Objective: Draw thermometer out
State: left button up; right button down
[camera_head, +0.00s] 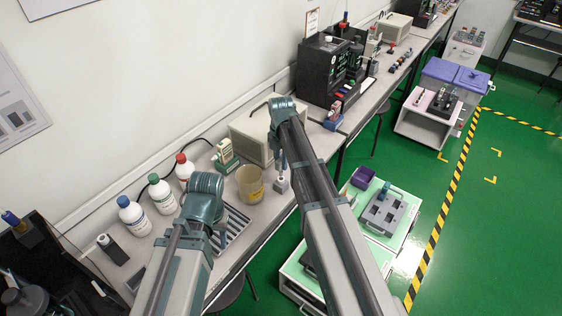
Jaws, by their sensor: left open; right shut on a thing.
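My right gripper (281,162) points down over the bench, beside the right side of a tan beaker. It is shut on a slim thing that I take to be the thermometer, mostly hidden by the fingers and my arm. A small grey block (282,186) with a pale top sits directly below the fingers. I cannot tell whether the held thing is still inside it. My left gripper (222,238) is open and empty, low over a dark slatted tray (238,222), and partly hidden by its own arm.
The tan beaker (249,184), a green-based tester (225,154) and a beige box (252,135) stand near the block. Several capped bottles (134,216) line the wall at left. Dark instruments (322,70) stand further back. A cart (385,215) stands on the green floor at right.

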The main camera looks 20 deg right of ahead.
jog(key=shift+r+p, duration=0.85)
jog(key=shift+r, duration=0.2)
